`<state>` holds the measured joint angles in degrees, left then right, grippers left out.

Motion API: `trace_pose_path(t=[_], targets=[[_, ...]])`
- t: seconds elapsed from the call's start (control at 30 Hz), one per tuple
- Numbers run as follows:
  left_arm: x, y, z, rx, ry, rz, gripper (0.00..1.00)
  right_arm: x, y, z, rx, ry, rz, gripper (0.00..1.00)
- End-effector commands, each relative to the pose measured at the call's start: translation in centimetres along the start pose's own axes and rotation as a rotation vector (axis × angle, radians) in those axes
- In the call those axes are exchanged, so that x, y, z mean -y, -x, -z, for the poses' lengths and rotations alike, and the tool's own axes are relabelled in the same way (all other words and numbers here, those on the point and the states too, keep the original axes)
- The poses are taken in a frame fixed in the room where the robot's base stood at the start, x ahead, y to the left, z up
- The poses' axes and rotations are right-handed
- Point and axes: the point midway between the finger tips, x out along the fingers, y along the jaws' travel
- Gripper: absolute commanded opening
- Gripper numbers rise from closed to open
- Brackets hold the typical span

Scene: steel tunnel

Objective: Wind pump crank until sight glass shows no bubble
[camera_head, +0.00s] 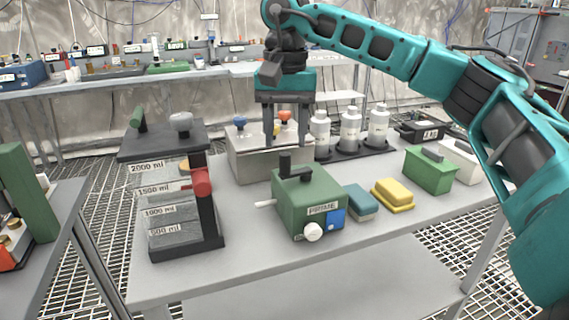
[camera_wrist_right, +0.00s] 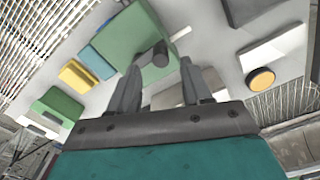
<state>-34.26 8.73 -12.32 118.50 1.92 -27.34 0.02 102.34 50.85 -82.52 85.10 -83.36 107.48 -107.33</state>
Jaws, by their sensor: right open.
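My right gripper (camera_head: 286,140) points down above the crank, fingers apart and empty. In the right wrist view the black crank grip (camera_wrist_right: 158,55) shows just beyond the open fingertips (camera_wrist_right: 160,70), not clearly between them. I cannot tell which part is the sight glass, and no bubble can be made out. My left gripper is not in view.
A graduated tank (camera_head: 175,215) stands left of the pump. Behind are a grey box (camera_head: 265,165) with coloured knobs and white bottles (camera_head: 350,130). A teal block (camera_head: 361,203), yellow block (camera_head: 392,194) and green box (camera_head: 430,170) lie to the right. The front bench strip is clear.

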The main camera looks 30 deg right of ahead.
Motion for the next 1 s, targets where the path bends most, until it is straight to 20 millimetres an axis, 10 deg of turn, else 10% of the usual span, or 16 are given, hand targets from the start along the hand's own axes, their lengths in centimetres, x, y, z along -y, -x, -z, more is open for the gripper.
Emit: trace_pose_path(t=[0.3,0.7,1.0], targets=[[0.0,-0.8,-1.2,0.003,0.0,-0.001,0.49,0.0,-4.8,0.0,0.0,0.001,0.0,0.49],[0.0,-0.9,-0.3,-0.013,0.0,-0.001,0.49,0.0,-5.3,0.0,0.0,0.0,0.001,0.48],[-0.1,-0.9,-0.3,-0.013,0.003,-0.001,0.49,0.0,-5.2,0.0,0.0,0.0,0.001,0.19]])
